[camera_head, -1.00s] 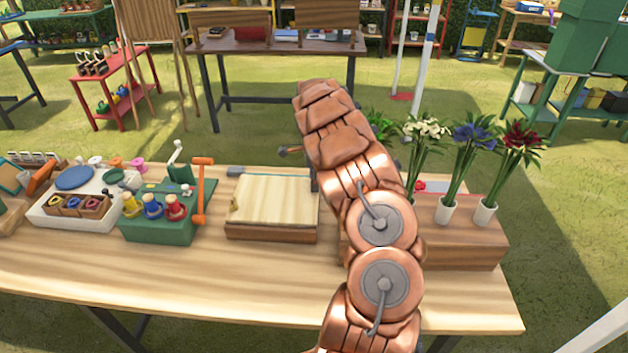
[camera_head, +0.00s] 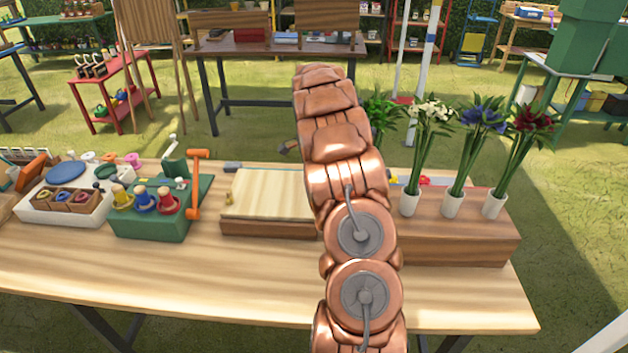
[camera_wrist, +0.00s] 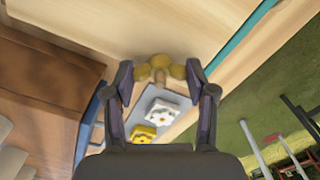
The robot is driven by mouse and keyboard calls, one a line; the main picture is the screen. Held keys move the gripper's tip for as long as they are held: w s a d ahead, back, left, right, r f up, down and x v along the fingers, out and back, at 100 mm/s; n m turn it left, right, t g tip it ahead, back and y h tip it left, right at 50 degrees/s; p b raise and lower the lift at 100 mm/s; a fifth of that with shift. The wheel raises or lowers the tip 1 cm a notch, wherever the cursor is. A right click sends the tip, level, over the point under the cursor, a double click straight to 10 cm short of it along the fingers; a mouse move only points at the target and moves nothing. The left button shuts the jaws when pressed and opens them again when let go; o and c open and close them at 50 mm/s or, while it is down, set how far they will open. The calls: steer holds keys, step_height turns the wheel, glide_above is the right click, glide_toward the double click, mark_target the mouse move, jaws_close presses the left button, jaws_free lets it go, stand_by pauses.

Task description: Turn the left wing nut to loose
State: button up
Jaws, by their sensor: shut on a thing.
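The wooden press (camera_head: 265,195) lies on the table with a pale top board. A small brass wing nut (camera_head: 229,198) shows at its left edge in the head view. In the wrist view a yellow wing nut (camera_wrist: 160,69) sits at the edge of the pale board (camera_wrist: 165,25). My gripper (camera_wrist: 160,78) is shut on it, with one fingertip against each wing. In the head view my arm hides the gripper and the right part of the press. I cannot tell from the head view which nut is held.
A brown wooden stand (camera_head: 455,238) with flowers in white vases (camera_head: 453,204) is close on the right. A green box (camera_head: 152,224) with coloured knobs and an orange handle (camera_head: 195,185) stands left. The front table is clear.

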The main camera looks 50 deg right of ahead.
steer(key=n+b, duration=0.1)
steer(key=n, duration=0.1)
steer(key=n+b, duration=0.2)
steer(key=n, duration=0.1)
steer(key=shift+a+f+b, duration=0.1)
steer(key=shift+f+b, duration=0.1)
steer(key=shift+b, duration=0.1)
steer(key=n+b, duration=0.2)
steer(key=n, duration=0.4)
steer(key=shift+s+n+b, duration=0.1)
steer(key=shift+n+b, duration=0.2)
steer(key=n, duration=0.5)
steer(key=shift+r+b, duration=0.15)
steer(key=shift+b, duration=0.25)
steer(key=n, duration=0.6)
steer(key=shift+n, duration=0.4)
steer(key=n+p, duration=0.1)
steer(key=n, duration=0.5)
steer(key=shift+r, duration=0.1)
steer(key=n+p, duration=0.1)
steer(key=n, duration=0.5)
steer(key=shift+n+p, duration=0.3)
steer(key=n+p, duration=0.1)
steer(key=n, duration=0.5)
steer(key=n+p, duration=0.1)
steer(key=n, duration=0.4)
steer(key=shift+n, duration=0.4)
